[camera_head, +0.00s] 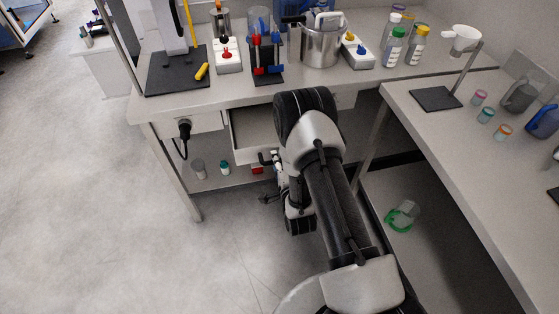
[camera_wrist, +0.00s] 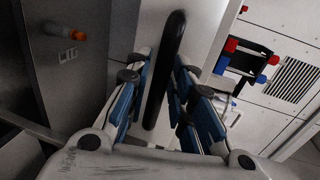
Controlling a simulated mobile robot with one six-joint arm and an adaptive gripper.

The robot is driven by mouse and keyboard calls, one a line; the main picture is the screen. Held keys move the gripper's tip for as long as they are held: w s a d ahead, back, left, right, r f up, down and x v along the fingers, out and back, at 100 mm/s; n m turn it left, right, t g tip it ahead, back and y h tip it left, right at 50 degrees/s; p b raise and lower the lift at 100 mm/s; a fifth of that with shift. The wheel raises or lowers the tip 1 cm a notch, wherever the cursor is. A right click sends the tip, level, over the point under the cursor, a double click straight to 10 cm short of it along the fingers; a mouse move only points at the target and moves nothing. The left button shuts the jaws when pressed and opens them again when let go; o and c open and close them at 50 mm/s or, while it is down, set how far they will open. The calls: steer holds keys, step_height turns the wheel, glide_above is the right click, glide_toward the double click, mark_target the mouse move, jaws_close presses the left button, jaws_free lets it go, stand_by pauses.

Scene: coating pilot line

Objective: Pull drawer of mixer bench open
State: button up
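The mixer bench (camera_head: 230,95) stands at the back in the head view. Under its top, the drawer (camera_head: 252,134) is partly pulled out, with its pale inside showing; my arm hides its right part. Its black bar handle (camera_wrist: 165,70) runs lengthwise between my fingers in the wrist view. My gripper (camera_wrist: 163,88) has its blue-padded fingers on both sides of the bar, close against it. In the head view my gripper (camera_head: 270,159) is at the drawer's front, small and partly hidden by my arm.
A second bench (camera_head: 450,150) stands to the right, with small jars on it. A mixer stand, a steel pot (camera_head: 322,48) and bottles stand on the mixer bench. A black plug (camera_head: 184,129) hangs left of the drawer. The floor (camera_head: 110,220) at left is clear.

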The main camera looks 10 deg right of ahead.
steer(key=shift+o, duration=1)
steer(key=v, duration=0.7)
steer(key=shift+s, duration=0.3)
steer(key=shift+r, duration=0.1)
